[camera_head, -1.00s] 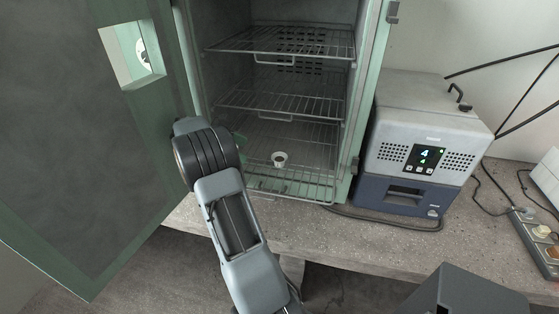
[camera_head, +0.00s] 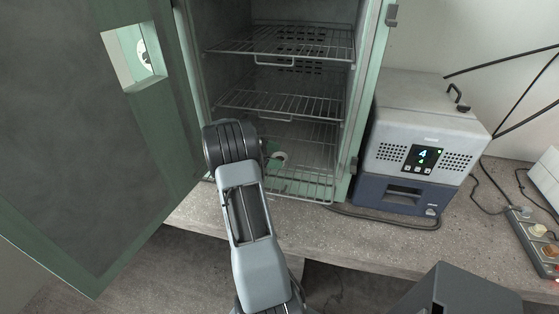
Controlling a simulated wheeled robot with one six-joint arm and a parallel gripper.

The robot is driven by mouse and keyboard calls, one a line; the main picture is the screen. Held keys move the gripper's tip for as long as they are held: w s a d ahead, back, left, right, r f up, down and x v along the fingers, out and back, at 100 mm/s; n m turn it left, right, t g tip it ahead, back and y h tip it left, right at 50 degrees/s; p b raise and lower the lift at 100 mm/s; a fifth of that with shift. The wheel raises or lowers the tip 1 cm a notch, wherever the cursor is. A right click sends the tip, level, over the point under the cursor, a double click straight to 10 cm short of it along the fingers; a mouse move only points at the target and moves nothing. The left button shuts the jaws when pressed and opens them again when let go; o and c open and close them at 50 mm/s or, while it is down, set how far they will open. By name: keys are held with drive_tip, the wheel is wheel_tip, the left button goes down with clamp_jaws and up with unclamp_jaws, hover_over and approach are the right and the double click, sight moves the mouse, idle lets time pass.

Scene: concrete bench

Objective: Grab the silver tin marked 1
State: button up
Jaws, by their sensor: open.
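A small pale tin (camera_head: 280,158) stands on the lowest wire shelf inside the open cabinet, near the shelf's middle. Its mark is too small to read, and its left side is partly covered. My arm reaches up from the bottom of the view into the cabinet opening. Only a small dark part of my gripper (camera_head: 268,149) shows past the arm's wrist, just left of the tin. The rest of the gripper is hidden behind my arm. It is open, and I cannot tell whether it touches the tin.
The green cabinet door (camera_head: 95,150) stands wide open at the left. A middle wire shelf (camera_head: 290,103) hangs above the tin. The cabinet's right wall (camera_head: 361,110) is close by. A grey and blue device (camera_head: 425,150) stands on the concrete bench (camera_head: 310,232) at the right.

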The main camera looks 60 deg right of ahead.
drive_tip(key=shift+x, duration=1.45)
drive_tip(key=shift+c, duration=0.5)
drive_tip(key=c, duration=0.9)
